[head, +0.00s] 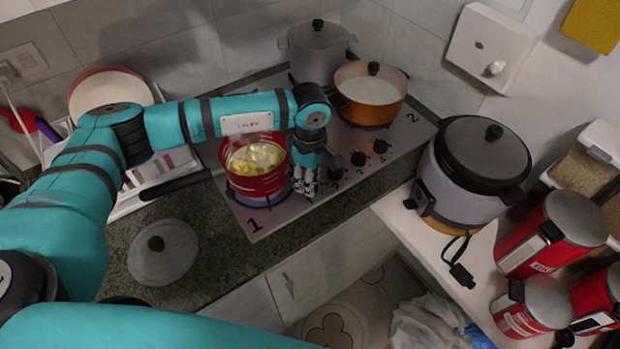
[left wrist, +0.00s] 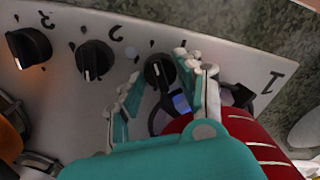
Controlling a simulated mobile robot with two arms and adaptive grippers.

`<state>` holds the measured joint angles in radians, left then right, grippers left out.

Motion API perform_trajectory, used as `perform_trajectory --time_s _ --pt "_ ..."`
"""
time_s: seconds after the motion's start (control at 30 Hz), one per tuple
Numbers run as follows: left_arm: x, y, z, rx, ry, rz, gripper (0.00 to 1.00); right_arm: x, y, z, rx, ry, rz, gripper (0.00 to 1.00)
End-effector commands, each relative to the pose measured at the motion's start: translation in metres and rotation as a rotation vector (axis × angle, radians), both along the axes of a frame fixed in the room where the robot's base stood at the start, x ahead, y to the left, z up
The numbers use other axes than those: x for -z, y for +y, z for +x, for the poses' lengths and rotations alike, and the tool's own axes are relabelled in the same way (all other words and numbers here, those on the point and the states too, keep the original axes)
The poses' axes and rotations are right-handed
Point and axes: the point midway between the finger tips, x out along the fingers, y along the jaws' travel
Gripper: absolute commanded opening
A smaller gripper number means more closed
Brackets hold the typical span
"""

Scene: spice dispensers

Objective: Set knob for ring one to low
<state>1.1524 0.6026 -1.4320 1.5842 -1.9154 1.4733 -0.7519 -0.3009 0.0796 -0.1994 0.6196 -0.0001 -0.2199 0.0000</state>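The stove (head: 270,222) has a row of black knobs along its front. The knob nearest the printed "1" (left wrist: 160,72) shows in the left wrist view, its pointer line roughly upright there. My left gripper (head: 305,188) hangs over the front of the stove, beside the red pot (head: 250,185) that stands on ring one. In the left wrist view, the left gripper (left wrist: 168,82) is open, its fingers on either side of that knob. I cannot tell whether they touch it. The gripper hides this knob in the head view. My right gripper is not in view.
Other knobs (head: 358,158) sit to the right of the gripper. An orange pot (head: 371,95) and a grey pot (head: 318,52) stand at the back. A lid (head: 163,252) lies on the counter at left. A rice cooker (head: 470,170) stands at right.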

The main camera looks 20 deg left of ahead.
Motion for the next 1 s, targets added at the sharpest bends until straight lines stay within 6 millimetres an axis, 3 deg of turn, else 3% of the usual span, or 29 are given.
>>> perform_trajectory --time_s 0.03,0.17,0.53,1.0 --pt "0.0 0.0 0.0 0.001 0.001 0.0 0.42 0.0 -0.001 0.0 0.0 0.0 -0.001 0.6" --pt "0.0 0.0 0.0 0.0 0.001 0.0 0.59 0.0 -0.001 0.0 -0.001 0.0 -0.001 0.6" --pt "-0.006 0.0 0.0 -0.001 -0.001 0.0 0.6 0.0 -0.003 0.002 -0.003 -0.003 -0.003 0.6" --pt "-0.096 0.0 0.001 -0.001 -0.003 0.0 0.6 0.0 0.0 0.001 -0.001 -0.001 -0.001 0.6"
